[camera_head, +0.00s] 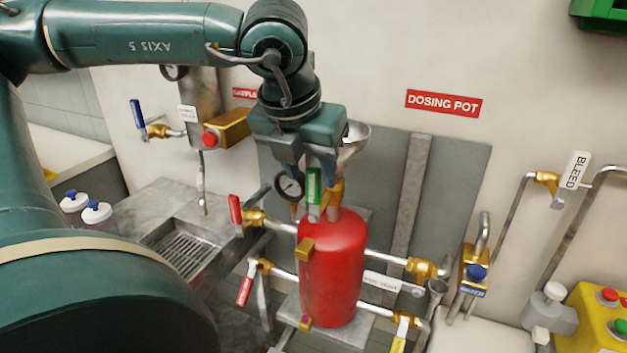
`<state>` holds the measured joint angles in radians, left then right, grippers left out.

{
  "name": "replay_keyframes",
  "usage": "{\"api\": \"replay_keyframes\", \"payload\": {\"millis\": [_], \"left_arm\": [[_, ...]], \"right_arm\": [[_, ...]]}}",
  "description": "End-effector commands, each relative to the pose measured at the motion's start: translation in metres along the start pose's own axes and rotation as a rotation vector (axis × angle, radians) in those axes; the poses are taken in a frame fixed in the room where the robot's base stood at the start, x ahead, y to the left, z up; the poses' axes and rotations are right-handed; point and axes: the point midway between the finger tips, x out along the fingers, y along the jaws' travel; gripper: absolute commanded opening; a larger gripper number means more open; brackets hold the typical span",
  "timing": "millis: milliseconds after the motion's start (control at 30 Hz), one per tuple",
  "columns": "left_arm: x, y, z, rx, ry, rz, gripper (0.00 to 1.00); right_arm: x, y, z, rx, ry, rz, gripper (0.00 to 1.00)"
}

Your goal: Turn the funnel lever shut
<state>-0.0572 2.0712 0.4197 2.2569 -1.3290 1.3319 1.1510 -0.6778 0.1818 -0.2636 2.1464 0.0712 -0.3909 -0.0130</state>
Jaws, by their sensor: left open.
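The red dosing pot (333,268) stands below the sign reading DOSING POT. A metal funnel (354,143) sits above it, partly hidden behind my left gripper. Under the funnel is a brass valve (336,188). A green lever (314,186) stands roughly upright beside this valve and appears to be the funnel lever. My left gripper (311,170) points down over the lever and is open. The top of the lever shows close to the fingers; I cannot tell whether they touch it. My right gripper is not in view.
A pressure gauge (290,187) is just left of the lever. Red-handled valves (236,213) and side pipes flank the pot. A metal sink (183,250) is at left, a BLEED lever (571,175) at right. A yellow button box (598,315) is at lower right.

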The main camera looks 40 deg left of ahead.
Motion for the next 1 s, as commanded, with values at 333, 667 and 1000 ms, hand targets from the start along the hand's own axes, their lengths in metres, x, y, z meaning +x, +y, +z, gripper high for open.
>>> {"api": "replay_keyframes", "payload": {"millis": [333, 667, 1000], "left_arm": [[0.033, 0.0, 0.0, 0.0, 0.001, -0.002, 0.43], [0.034, 0.0, 0.0, 0.0, 0.0, -0.002, 0.37], [0.034, 0.0, 0.0, 0.0, 0.0, -0.002, 0.09]], "right_arm": [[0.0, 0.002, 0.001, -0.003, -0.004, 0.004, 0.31], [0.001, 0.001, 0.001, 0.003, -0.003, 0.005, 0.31], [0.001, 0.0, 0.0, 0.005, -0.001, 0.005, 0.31]]}}
